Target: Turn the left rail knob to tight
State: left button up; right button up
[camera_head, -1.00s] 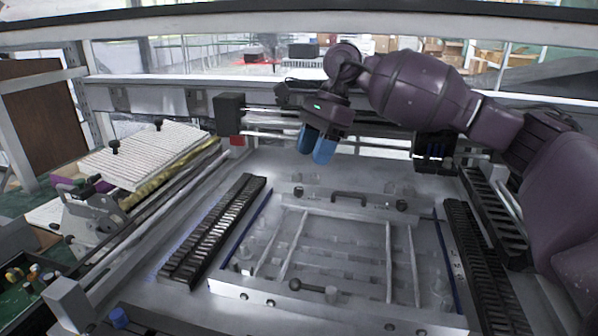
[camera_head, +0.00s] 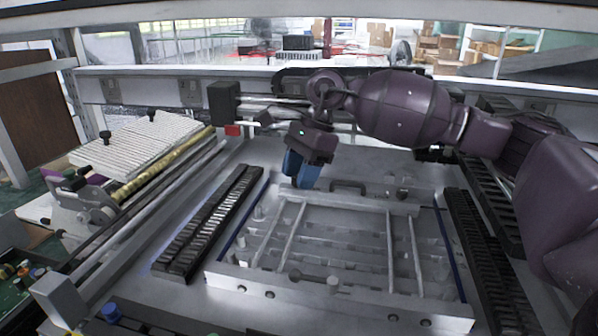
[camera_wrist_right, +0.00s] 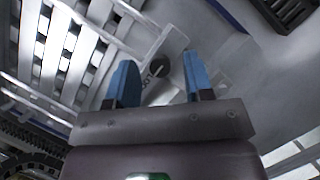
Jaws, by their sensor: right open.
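The left rail knob is a small dark round knob (camera_wrist_right: 158,68) on the pale back rail of the clear frame. In the right wrist view it appears between my right gripper's two blue fingers, with a gap on both sides. In the head view my right gripper (camera_head: 298,178) points down at the left part of that back rail (camera_head: 345,201) and hides the knob. Its fingers are open and hold nothing. I cannot tell how far above the knob the fingertips are. The knob's turn position is not clear. My left gripper is not in view.
Black slotted strips flank the frame on the left (camera_head: 208,224) and right (camera_head: 486,250). A black block (camera_head: 223,101) sits on the rear rods. A white ribbed panel (camera_head: 140,142) lies at the left.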

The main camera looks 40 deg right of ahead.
jog(key=shift+c, duration=0.4)
grip_shut()
